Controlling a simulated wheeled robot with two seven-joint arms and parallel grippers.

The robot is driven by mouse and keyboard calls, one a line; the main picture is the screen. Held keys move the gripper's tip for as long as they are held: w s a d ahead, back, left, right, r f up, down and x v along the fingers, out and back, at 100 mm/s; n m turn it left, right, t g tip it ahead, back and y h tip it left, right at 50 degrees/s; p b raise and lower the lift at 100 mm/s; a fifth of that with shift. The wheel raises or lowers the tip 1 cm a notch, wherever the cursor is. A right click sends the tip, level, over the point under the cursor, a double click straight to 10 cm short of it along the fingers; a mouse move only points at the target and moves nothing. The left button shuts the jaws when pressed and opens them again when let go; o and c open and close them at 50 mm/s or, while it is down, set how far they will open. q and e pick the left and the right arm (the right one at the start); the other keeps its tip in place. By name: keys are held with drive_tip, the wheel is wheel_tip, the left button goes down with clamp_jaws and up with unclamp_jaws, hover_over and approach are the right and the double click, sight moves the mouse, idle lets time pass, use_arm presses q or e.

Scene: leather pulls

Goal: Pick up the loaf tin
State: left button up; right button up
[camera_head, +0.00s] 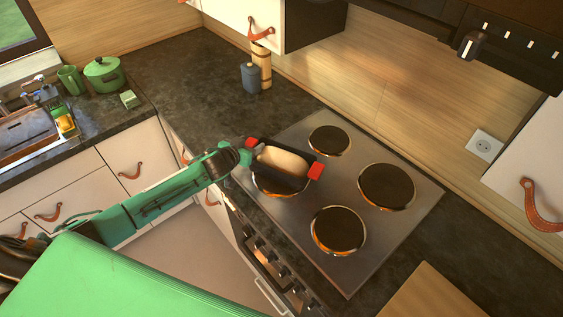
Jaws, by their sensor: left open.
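The loaf tin (279,182) is dark with red end handles and holds a pale loaf. It sits on the near-left burner of the stove (366,246). Its right red handle (316,171) is clear to see. My green left arm reaches in from the left, and my left gripper (247,155) is at the tin's left red handle. The gripper is open; the fingers are small and partly hidden, so I cannot tell if they touch the handle. My right gripper is not in view.
Three other burners are bare. A wooden board (432,295) lies at the bottom right. A dark blue jar (251,78) and a wooden cylinder (262,64) stand behind on the counter. A green pot (103,74) and mug (71,80) are at the far left.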

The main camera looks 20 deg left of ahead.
use_arm(q)
drive_tip(key=shift+c, duration=0.7)
drive_tip(key=c, duration=1.1)
drive_tip(key=shift+r, duration=0.1)
clamp_jaws()
